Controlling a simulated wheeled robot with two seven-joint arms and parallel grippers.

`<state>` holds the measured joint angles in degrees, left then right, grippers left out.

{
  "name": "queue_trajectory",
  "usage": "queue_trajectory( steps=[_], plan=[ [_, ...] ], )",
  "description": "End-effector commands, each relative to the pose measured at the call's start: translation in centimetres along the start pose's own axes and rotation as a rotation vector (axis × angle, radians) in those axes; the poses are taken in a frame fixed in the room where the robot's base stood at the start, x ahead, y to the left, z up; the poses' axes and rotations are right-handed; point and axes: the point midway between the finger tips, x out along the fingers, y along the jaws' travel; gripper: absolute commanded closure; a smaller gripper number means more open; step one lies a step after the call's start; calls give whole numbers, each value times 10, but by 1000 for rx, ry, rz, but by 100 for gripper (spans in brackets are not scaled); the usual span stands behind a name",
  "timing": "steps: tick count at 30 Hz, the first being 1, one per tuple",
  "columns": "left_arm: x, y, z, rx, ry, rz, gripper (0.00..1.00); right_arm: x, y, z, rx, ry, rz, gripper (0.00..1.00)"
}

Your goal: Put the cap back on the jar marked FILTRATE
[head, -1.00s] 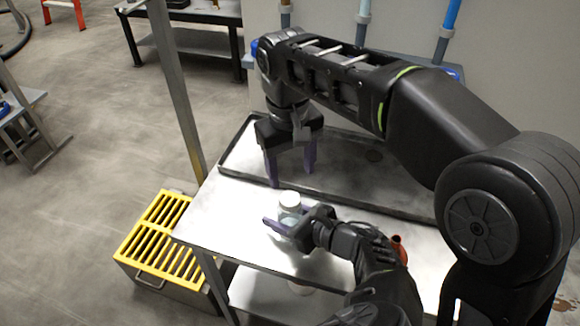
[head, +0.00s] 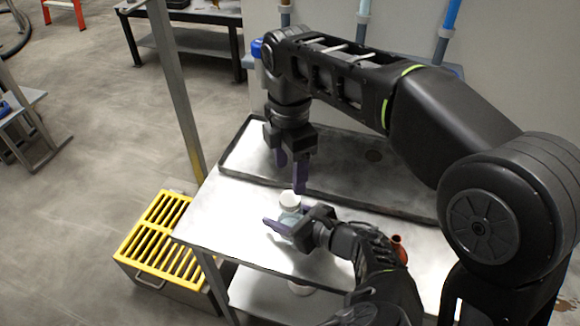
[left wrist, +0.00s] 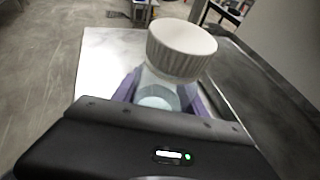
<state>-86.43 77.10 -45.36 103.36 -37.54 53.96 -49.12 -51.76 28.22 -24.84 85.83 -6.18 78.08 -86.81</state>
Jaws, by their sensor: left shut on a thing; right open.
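A clear jar (head: 289,217) with pale bluish contents stands at the near part of the metal table. My left gripper (head: 284,222) is shut on it, with purple fingers on either side of its body. A white ribbed cap (head: 290,200) sits at the jar's mouth; it also shows in the left wrist view (left wrist: 180,52), above the jar (left wrist: 157,95). I cannot tell how firmly it is seated. No marking on the jar is readable. My right gripper (head: 291,175) is open and empty, fingers down, just behind and above the cap.
A shallow dark-rimmed metal tray (head: 237,153) lies along the back of the table (head: 215,210). An orange-red object (head: 398,250) is partly hidden behind my left arm. A box with a yellow grate (head: 160,238) stands on the floor at left. The table's left part is clear.

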Motion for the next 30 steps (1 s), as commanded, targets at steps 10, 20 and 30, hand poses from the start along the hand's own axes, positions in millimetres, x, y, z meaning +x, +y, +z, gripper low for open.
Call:
queue_trajectory(
  steps=[10,20,30],
  plan=[
    [0,0,0,0,0,0,100,9,0,0,2,-1,-1,40],
    [0,0,0,0,0,0,100,53,0,0,3,-2,-3,40],
    [0,0,0,0,0,0,100,80,0,0,3,-1,-1,40]
  ],
)
